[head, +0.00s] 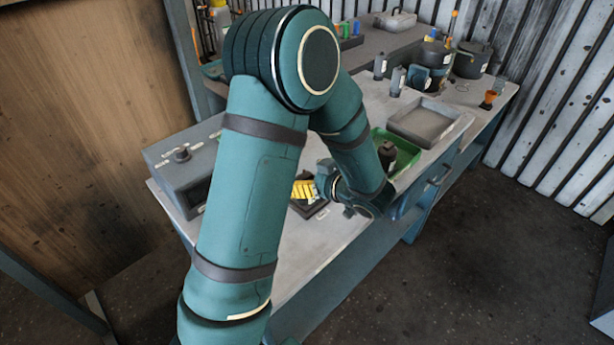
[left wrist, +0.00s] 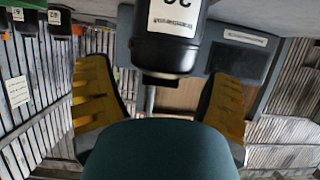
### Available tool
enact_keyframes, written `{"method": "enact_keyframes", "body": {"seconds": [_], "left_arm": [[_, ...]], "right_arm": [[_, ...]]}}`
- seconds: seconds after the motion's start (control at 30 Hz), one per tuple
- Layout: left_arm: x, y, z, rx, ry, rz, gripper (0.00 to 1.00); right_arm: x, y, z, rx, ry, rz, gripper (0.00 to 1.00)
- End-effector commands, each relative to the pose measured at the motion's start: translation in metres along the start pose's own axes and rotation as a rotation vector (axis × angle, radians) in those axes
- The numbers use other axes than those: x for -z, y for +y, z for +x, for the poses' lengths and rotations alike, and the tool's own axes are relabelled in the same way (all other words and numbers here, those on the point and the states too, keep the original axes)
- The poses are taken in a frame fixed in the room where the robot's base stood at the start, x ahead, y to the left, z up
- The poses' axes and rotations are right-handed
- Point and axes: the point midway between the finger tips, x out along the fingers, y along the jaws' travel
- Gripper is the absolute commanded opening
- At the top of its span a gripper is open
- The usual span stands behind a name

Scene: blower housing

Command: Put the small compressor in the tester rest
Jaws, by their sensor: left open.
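My left gripper (head: 312,189) is open over the near part of the bench, its yellow finger pads partly showing in the head view. In the left wrist view the fingers (left wrist: 170,100) stand wide apart. A black cylindrical compressor (left wrist: 170,45) with a white label is in the gap between them, with space on both sides. Another dark cylinder (head: 387,153) stands in a green tray (head: 408,151).
A grey box (head: 165,165) with labels stands at the bench's left end. A shallow grey tray (head: 459,125), two labelled cylinders (head: 397,82), large dark pots (head: 470,62) and an orange cup (head: 488,98) stand farther right. The bench front (head: 325,250) is bare.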

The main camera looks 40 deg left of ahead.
Motion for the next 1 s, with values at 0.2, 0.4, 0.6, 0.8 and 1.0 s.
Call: {"method": "enact_keyframes", "body": {"seconds": [0.2,0.4,0.6,0.8,1.0], "left_arm": [[0.002,0.001,-0.029,-0.005,-0.001,0.002,0.81],[0.003,0.001,-0.071,-0.005,-0.001,0.0,0.81],[0.002,0.001,-0.104,-0.004,0.0,0.001,0.81],[0.001,0.0,-0.119,-0.002,-0.001,0.0,0.81],[0.001,0.0,-0.121,0.0,-0.001,0.0,0.81]], "right_arm": [[-0.001,-0.003,-0.008,0.0,-0.003,0.0,0.47],[0.0,-0.006,-0.017,0.0,-0.004,0.002,0.47],[0.003,-0.009,-0.023,-0.001,0.003,0.004,0.47],[0.004,-0.009,-0.025,-0.001,0.006,0.005,0.47],[0.004,-0.009,-0.025,-0.001,0.007,0.005,0.47]]}}
